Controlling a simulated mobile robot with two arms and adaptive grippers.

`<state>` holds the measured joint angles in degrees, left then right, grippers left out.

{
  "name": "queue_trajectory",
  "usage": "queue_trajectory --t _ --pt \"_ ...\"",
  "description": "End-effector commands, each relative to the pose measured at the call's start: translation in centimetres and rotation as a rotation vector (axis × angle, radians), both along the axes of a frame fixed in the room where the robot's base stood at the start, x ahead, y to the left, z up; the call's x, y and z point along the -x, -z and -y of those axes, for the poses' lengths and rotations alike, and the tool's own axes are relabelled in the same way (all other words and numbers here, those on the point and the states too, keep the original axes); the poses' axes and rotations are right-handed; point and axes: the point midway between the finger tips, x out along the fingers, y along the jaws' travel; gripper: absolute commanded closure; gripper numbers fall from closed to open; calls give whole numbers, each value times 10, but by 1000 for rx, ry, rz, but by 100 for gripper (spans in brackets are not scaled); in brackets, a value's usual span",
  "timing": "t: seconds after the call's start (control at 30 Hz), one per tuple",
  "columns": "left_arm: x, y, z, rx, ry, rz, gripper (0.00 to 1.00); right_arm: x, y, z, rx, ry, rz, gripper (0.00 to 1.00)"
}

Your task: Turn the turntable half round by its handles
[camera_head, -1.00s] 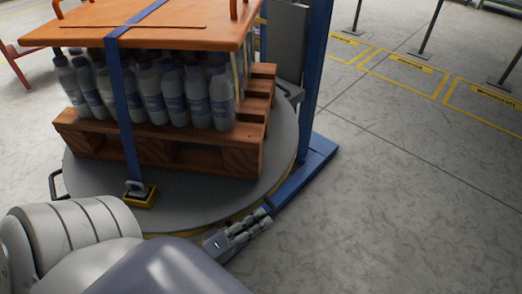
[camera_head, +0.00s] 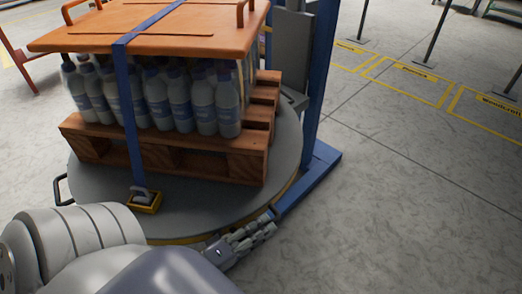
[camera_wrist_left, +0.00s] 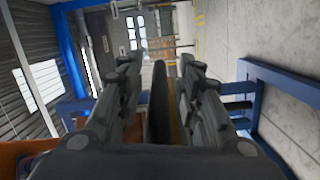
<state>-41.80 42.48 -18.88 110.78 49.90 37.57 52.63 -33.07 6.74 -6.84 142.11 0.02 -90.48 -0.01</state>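The round grey turntable (camera_head: 185,222) has a yellow lower edge and carries a wooden pallet (camera_head: 160,160) of bottles. One black handle (camera_head: 61,189) stands out from its left rim. My left gripper (camera_head: 262,230) is at the near right rim of the turntable. In the left wrist view its two fingers (camera_wrist_left: 160,95) stand apart, with a dark upright bar (camera_wrist_left: 158,110) between them and gaps on both sides. The bar looks like a handle seen along its edge, but I cannot be sure. My right gripper is not in view.
Blue-labelled bottles (camera_head: 203,108) stand under an orange top board (camera_head: 185,30), held by a blue strap (camera_head: 128,100) hooked near the rim. A blue post (camera_head: 320,90) and its floor beam (camera_head: 312,180) stand right of the turntable.

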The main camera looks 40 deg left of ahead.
Motion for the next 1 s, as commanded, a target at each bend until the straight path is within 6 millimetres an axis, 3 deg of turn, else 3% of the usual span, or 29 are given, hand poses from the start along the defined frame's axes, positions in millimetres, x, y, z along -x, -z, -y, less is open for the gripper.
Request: queue_trajectory --t 0.17,0.7,1.0 --pt "15 1 -4 -2 1 -4 67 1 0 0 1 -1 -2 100" --pt "105 2 -28 -1 2 -5 67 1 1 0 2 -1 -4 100" --pt "116 1 -31 0 1 -1 67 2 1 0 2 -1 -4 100"
